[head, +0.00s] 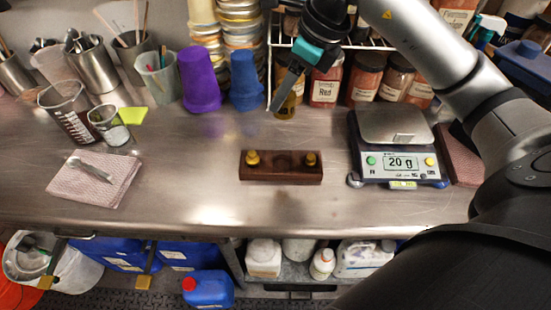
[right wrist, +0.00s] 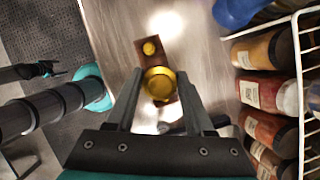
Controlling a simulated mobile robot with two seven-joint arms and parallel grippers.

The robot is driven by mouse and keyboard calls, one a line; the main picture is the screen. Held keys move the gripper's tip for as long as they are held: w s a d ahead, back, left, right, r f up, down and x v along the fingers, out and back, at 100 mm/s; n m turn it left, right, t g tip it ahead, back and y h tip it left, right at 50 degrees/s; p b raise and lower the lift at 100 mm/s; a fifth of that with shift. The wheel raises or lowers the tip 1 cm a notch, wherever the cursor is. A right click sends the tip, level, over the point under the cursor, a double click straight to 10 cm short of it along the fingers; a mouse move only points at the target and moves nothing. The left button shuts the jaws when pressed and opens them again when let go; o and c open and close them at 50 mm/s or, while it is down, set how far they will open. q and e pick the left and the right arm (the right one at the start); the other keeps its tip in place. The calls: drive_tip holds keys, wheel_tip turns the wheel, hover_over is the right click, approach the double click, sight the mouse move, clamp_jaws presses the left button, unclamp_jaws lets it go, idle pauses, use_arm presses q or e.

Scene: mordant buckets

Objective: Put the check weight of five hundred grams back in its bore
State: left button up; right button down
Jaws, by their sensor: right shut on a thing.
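My right gripper (head: 284,98) is shut on a brass check weight (head: 286,107), held up behind the wooden block. In the right wrist view the held weight (right wrist: 160,84) sits between the two fingers and covers part of the block. The dark wooden block (head: 281,172) lies on the steel bench. Brass weights stand at its left end (head: 252,159) and right end (head: 310,159). The middle of its top looks dark and bare; its bore is too small to make out. No marking on the held weight is readable.
A scale (head: 398,160) reading 20 g stands right of the block. Purple (head: 200,80) and blue (head: 246,80) cups and a wire rack of jars (head: 362,86) stand behind. A folded cloth (head: 75,190) with tweezers lies left. Bench around the block is clear.

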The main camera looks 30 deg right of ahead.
drive_tip(key=shift+w+f+b, duration=0.1)
drive_tip(key=shift+f+b, duration=0.95)
drive_tip(key=shift+f, duration=7.4)
drive_tip(key=shift+f, duration=0.2)
drive_tip(key=shift+c, duration=1.4)
unclamp_jaws()
drive_tip(key=shift+r, duration=0.15)
drive_tip(key=shift+d+r, duration=0.1)
drive_tip(key=shift+r, duration=0.2)
drive_tip(key=p+v, duration=0.1)
drive_tip(key=v, duration=1)
drive_tip(key=shift+s+r, duration=0.2)
drive_tip(key=shift+s, duration=0.05)
